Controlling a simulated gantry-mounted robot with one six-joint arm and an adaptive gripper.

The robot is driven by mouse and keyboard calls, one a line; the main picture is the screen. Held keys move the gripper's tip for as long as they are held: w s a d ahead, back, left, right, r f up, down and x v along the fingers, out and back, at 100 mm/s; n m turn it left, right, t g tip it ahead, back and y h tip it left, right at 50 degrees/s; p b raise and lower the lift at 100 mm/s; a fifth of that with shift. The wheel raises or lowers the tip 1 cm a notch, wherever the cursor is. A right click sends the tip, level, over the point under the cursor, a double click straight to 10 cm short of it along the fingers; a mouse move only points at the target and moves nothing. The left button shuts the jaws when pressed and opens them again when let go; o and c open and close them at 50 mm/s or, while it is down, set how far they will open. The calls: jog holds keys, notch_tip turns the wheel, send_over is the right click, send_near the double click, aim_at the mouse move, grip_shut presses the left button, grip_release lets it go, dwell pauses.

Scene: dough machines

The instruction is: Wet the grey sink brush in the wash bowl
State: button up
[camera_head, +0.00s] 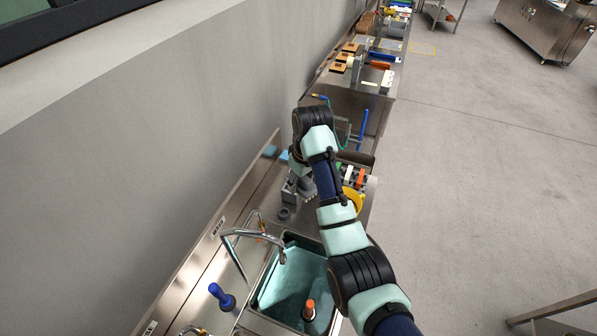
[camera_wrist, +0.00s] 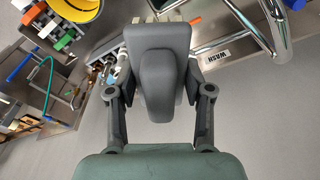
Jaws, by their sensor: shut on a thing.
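My gripper (camera_head: 300,180) hangs over the counter just beyond the far end of the sink, left of my arm. In the wrist view, its two fingers (camera_wrist: 160,92) are shut on the grey sink brush (camera_wrist: 160,55), whose broad grey body fills the space between them. The wash bowl (camera_head: 287,285) is the steel sink basin with teal water, nearer the camera than my gripper. A WASH label shows in the wrist view.
A curved steel tap (camera_head: 250,234) reaches over the basin. A blue-handled brush (camera_head: 222,296) stands left of it, and an orange-topped item (camera_head: 309,309) stands at its near end. A grey round holder (camera_head: 285,213) and a yellow bowl-like item (camera_head: 354,197) are on the counter.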

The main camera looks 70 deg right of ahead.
jog(key=s+a+f+n+y+b, duration=0.1)
jog(key=s+a+f+n+b, duration=0.25)
jog(key=f, duration=0.85)
jog(key=s+f+n+b, duration=0.3)
jog(key=f+n+b, duration=0.3)
jog(key=f, duration=0.6)
jog(key=s+a+f+n+y+b, duration=0.15)
jog(key=s+f+n+b, duration=0.35)
jog(key=f, duration=0.7)
jog(key=shift+n, duration=0.45)
jog(key=b+x, duration=0.5)
jog(key=x, duration=0.1)
jog(key=d+b+x, duration=0.1)
jog(key=b+x, duration=0.4)
jog(key=x, duration=0.2)
jog(key=d+b+x, duration=0.1)
jog(key=b+x, duration=0.4)
jog(key=x, duration=0.2)
jog(key=shift+s+d+f, duration=0.15)
jog(key=shift+s+f, duration=0.1)
jog(key=shift+f, duration=0.05)
jog(key=shift+r, duration=0.1)
jog(key=shift+a+p, duration=0.45)
jog(key=shift+a, duration=0.2)
jog(key=shift+d, duration=0.15)
